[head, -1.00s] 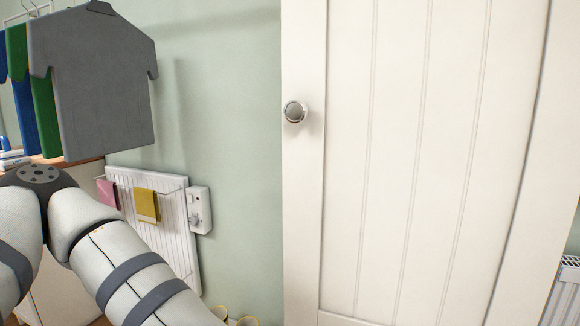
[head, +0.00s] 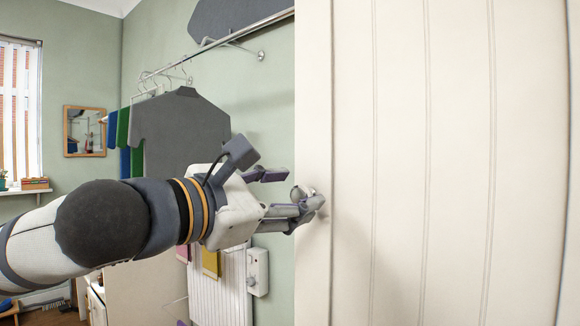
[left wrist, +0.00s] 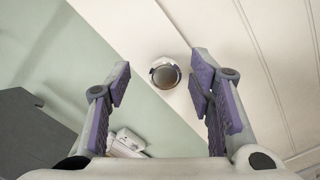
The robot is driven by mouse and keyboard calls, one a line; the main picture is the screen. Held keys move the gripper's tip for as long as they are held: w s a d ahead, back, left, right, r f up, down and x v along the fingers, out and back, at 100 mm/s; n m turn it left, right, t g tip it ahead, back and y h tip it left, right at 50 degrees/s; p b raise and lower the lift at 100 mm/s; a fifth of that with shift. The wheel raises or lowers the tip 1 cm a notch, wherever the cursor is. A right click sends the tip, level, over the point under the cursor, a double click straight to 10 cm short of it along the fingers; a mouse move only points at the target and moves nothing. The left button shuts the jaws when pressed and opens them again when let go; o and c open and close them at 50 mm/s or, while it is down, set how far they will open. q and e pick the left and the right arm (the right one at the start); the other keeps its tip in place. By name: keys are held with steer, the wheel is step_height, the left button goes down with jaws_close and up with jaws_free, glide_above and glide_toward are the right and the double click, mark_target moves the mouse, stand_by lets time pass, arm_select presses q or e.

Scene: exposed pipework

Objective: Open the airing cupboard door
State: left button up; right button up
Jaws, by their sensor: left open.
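The airing cupboard door (head: 450,160) is a white panelled door filling the right of the head view. It looks shut. Its round metal knob (head: 301,192) is near the door's left edge, partly hidden by my fingers. In the left wrist view the knob (left wrist: 165,74) lies between the two fingers, nearer the right one, with gaps on both sides. My left gripper (head: 288,196) is open at the knob and not closed on it. It also shows in the left wrist view (left wrist: 160,88), with purple finger pads. My right gripper is not in view.
A clothes rail (head: 215,45) with a grey shirt (head: 180,130) hangs behind my left arm. A white radiator (head: 220,290) and a small white control box (head: 258,272) are on the green wall below my gripper.

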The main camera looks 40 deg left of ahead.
arm_select(q)
steer(key=shift+w+d+f, duration=0.1)
steer(key=shift+w+f, duration=0.1)
steer(key=shift+w, duration=0.4)
steer(key=shift+w+d+f, duration=0.1)
steer(key=shift+w+f, duration=0.1)
steer(key=shift+w, duration=0.35)
jaws_close()
steer(key=shift+a, duration=0.1)
